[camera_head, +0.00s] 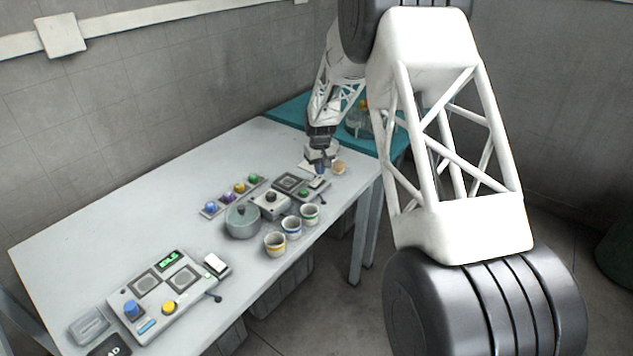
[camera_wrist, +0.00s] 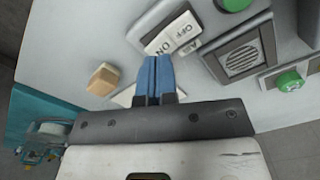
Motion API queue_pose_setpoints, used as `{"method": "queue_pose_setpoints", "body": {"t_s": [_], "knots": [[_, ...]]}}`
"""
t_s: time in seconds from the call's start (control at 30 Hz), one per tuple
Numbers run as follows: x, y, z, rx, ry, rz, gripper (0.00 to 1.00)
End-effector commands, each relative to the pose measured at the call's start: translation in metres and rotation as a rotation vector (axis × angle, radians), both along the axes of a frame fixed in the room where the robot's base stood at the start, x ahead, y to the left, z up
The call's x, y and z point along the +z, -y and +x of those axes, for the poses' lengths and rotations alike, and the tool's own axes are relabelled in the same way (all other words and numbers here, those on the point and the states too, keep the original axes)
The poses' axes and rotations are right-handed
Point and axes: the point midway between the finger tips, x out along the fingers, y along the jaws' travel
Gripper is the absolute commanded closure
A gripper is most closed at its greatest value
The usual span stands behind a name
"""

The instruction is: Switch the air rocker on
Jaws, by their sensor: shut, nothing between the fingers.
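The air rocker (camera_wrist: 178,34) is a white switch marked OFF and ON in a grey frame, with a partly covered label beginning "AI" beside it. In the head view the rocker (camera_head: 318,183) is small, at the far right end of the table. My gripper (camera_wrist: 155,62) has its blue fingers shut together and empty. Its fingertips are at the ON end of the rocker; I cannot tell whether they touch it. In the head view my gripper (camera_head: 320,172) points down beside the rocker. Which side of the rocker is pressed is unclear.
A grey unit with a square grille (camera_wrist: 243,58) and a green button (camera_wrist: 290,81) are right of the rocker. A tan block (camera_wrist: 103,79) lies left of my fingers.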

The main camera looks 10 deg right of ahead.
Motion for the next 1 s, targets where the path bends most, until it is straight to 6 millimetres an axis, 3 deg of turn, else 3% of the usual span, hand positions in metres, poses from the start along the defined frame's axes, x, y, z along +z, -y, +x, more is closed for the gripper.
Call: {"method": "queue_pose_setpoints", "body": {"t_s": [1.0], "knots": [[-0.011,0.000,0.000,0.000,-0.001,0.000,1.00]]}}
